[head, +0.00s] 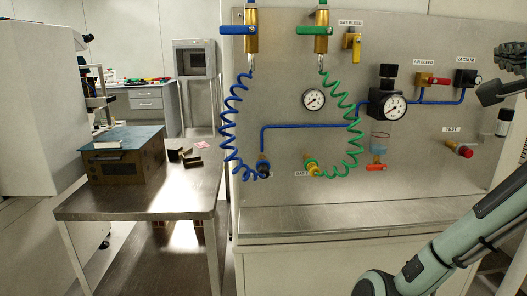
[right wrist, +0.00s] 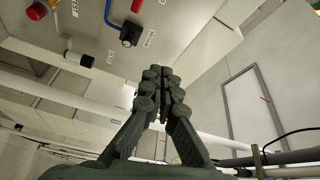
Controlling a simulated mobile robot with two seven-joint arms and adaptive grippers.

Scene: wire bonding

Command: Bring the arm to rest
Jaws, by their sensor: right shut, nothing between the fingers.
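My right gripper (head: 508,54) is at the upper right edge of the head view, in front of the right end of the grey gas panel (head: 285,100). It is partly cut off by the picture edge. In the right wrist view its dark fingers (right wrist: 161,76) meet at the tips, shut with nothing between them. My right arm runs up from the lower right of the head view. My left gripper is in neither view.
The panel carries a blue coiled hose (head: 229,125), a green coiled hose (head: 354,120), gauges and valves. A vacuum regulator (head: 466,78) is close to the left of my right gripper. A metal table (head: 140,203) with a brown box (head: 120,165) stands left.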

